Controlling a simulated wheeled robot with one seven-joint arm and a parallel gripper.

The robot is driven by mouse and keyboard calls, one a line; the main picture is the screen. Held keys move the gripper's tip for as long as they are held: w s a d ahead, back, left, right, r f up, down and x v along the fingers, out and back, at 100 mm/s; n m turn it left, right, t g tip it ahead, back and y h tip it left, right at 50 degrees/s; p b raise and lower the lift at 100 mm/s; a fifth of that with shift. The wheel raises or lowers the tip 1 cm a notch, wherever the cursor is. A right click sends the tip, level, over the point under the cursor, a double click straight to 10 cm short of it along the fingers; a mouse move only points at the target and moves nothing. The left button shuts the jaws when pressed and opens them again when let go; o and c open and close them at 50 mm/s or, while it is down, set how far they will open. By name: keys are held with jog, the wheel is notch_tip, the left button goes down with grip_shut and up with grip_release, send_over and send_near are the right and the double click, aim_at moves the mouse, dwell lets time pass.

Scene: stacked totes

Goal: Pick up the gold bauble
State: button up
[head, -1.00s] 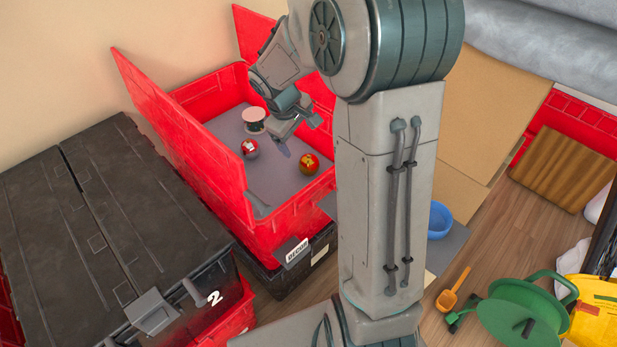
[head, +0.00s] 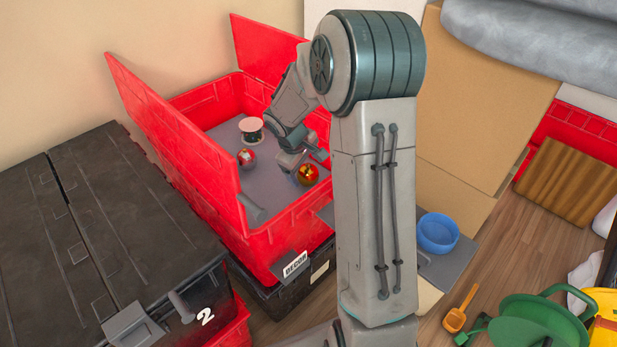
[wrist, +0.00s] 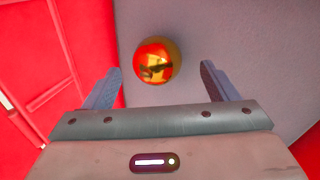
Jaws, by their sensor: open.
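The gold bauble (head: 307,174) is a shiny ball with red reflections, on the grey floor of the open red tote (head: 285,228), near its front right. It also shows in the wrist view (wrist: 157,61), a little beyond the fingertips and between their lines, slightly left of the middle. My gripper (head: 302,157) is open and empty inside the tote, just above and behind the bauble. In the wrist view both fingers (wrist: 162,82) are spread wide with the bauble apart from them.
A red and white bauble (head: 246,157) and a pink-topped spool (head: 251,129) stand left of my gripper in the tote. A grey cylinder (head: 252,207) lies near the left wall. Red tote walls and raised flaps are close by. A black-lidded tote (head: 110,240) stands left.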

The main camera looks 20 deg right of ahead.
aim_at(306, 169)
jog(key=b+x, duration=0.1)
jog(key=x, duration=0.3)
jog(key=shift+w+d+b, duration=0.15)
jog(key=shift+b, duration=0.25)
jog(key=shift+c, duration=0.3)
jog(key=shift+r, duration=0.1)
jog(key=c, duration=1)
